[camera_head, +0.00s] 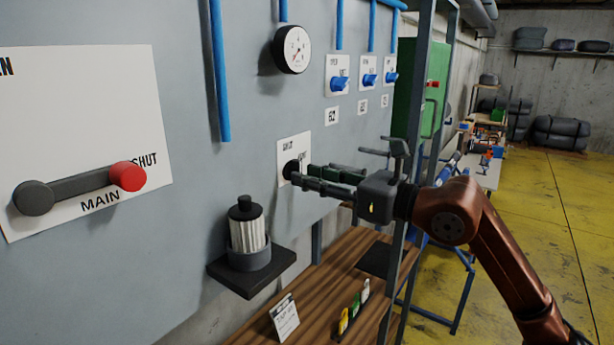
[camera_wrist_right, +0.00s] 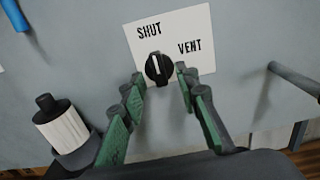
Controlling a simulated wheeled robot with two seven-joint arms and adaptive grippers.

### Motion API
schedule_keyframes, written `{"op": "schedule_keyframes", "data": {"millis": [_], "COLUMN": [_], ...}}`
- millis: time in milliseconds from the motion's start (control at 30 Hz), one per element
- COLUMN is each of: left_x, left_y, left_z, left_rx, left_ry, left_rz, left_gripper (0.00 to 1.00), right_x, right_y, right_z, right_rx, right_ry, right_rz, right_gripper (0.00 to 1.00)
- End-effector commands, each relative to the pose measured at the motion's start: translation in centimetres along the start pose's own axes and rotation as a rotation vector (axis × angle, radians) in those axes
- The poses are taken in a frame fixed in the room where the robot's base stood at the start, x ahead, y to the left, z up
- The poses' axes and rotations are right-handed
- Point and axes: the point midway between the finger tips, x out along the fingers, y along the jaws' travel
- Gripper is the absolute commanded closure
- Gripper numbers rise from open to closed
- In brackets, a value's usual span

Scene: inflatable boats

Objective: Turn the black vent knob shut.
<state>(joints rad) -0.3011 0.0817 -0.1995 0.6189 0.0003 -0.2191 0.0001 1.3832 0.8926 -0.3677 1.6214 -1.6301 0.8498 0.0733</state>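The black vent knob (camera_wrist_right: 158,69) sits on a white plate (camera_wrist_right: 205,22) on the grey panel, marked SHUT at upper left and VENT at right in the wrist view. Its white mark runs roughly up and down there, its upper end toward SHUT. In the head view the knob (camera_head: 290,170) is partly hidden by my fingertips. My right gripper (camera_head: 304,175) is open at the knob. In the wrist view its green-padded fingers (camera_wrist_right: 160,75) stand on either side of the knob, with small gaps showing; contact cannot be told. My left gripper is not in view.
A ribbed metal cylinder with a black cap (camera_head: 247,232) stands on a dark bracket (camera_head: 252,275) left of and below the knob. A MAIN lever with a red end (camera_head: 128,176) is farther left. A gauge (camera_head: 292,49) and several blue valves (camera_head: 339,83) are above. A wooden bench (camera_head: 330,262) lies below.

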Motion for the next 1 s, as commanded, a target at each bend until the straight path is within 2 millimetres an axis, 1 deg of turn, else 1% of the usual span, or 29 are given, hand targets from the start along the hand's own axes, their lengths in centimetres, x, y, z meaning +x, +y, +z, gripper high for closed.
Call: {"op": "schedule_keyframes", "data": {"millis": [33,300,400,500,600,700,1000], "left_x": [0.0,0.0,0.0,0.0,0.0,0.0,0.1], "left_y": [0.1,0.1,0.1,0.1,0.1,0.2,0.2], "left_z": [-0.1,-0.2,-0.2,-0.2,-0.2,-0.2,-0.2], "left_rx": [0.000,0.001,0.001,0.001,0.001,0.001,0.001], "left_ry": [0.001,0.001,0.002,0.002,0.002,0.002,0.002], "left_rz": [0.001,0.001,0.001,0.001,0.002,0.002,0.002], "left_gripper": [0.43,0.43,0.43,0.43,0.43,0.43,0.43], "right_x": [-1.0,-6.6,-8.3,-9.6,-10.3,-10.6,-10.5], "right_y": [-0.1,-0.1,-0.1,-0.1,0.0,0.0,-0.2], "right_z": [-0.1,-0.1,-0.1,-0.1,-0.1,-0.1,-0.3], "right_rx": [-0.001,0.000,0.000,0.001,0.000,-0.001,0.011], "right_ry": [0.001,0.001,0.002,0.002,0.002,0.002,0.001], "right_rz": [-0.003,-0.003,-0.002,-0.002,0.000,0.000,0.003], "right_gripper": [0.71,0.71,0.71,0.71,0.71,0.71,0.71]}}
